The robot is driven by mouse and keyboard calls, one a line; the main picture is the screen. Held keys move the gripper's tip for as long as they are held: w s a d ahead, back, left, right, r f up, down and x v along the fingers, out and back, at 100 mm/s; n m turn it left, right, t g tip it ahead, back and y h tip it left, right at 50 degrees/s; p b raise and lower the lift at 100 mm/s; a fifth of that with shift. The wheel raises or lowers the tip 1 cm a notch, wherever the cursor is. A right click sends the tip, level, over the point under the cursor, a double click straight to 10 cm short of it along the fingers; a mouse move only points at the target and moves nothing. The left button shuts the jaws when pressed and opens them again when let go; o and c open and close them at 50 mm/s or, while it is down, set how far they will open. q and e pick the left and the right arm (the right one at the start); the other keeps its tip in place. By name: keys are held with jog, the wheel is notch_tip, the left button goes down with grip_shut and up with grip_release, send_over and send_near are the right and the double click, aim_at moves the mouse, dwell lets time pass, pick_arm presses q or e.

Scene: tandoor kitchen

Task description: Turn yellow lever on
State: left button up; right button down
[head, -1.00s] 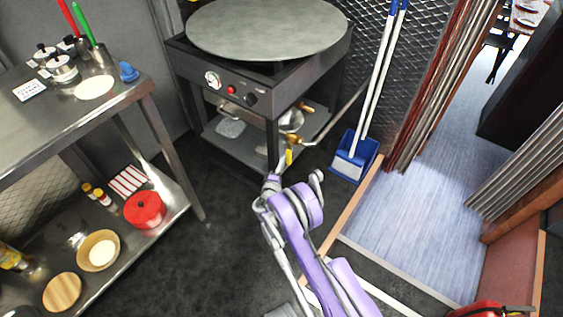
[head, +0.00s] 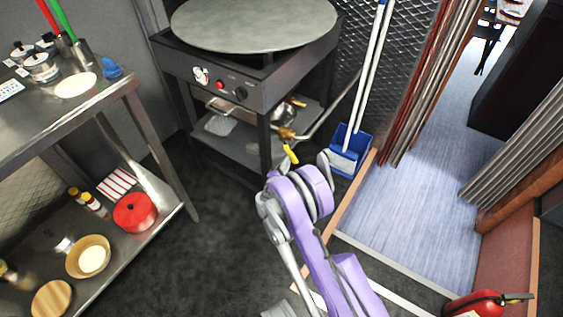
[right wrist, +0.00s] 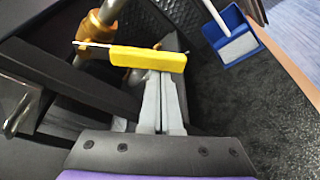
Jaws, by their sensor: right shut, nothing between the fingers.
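The yellow lever (head: 291,154) sits on a brass valve (head: 287,133) on the pipe at the front right leg of the griddle stand. In the right wrist view the lever (right wrist: 148,59) lies nearly level across the picture, below the brass fitting (right wrist: 97,22). My right gripper (right wrist: 161,76) is shut and empty, its fingertips right at the lever's right part; they look to be touching it, but I cannot be sure. In the head view my purple right arm hides most of this gripper. My left gripper is not in view.
The griddle stand (head: 225,82) with its round plate is right behind the lever. A blue dustpan (head: 350,150) stands to the right. A steel table (head: 120,95) is at left, with a red pot (head: 135,211) on its shelf. A fire extinguisher (head: 480,304) is at lower right.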

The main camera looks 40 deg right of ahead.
jog(key=shift+s+d+r+n+g, duration=0.2)
jog(key=shift+s+r+n+g, duration=0.15)
jog(key=shift+s+n, duration=0.15)
jog(key=shift+s+d+r+n+g, duration=0.25)
jog(key=shift+s+r+n, duration=0.15)
jog(key=shift+n, duration=0.2)
jog(key=shift+s+d+r+n+g, duration=0.2)
jog(key=shift+s+r+n+g, duration=0.5)
jog(key=shift+n, duration=0.3)
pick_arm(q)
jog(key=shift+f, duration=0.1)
pick_arm(e)
jog(key=shift+s+d+r+n+g+h, duration=0.1)
jog(key=shift+s+r+n+g+h, duration=0.1)
jog(key=shift+r+n, duration=0.35)
jog(key=shift+s+d+r+n+g+h, duration=0.1)
jog(key=shift+s+r+n+g, duration=0.15)
jog(key=shift+r, duration=0.4)
jog(key=shift+s+d+r+n+g+h, duration=0.1)
jog(key=shift+s+r+n+g, duration=0.05)
jog(key=shift+r+n, duration=0.4)
jog(key=shift+r, duration=0.15)
jog(key=shift+a, duration=0.1)
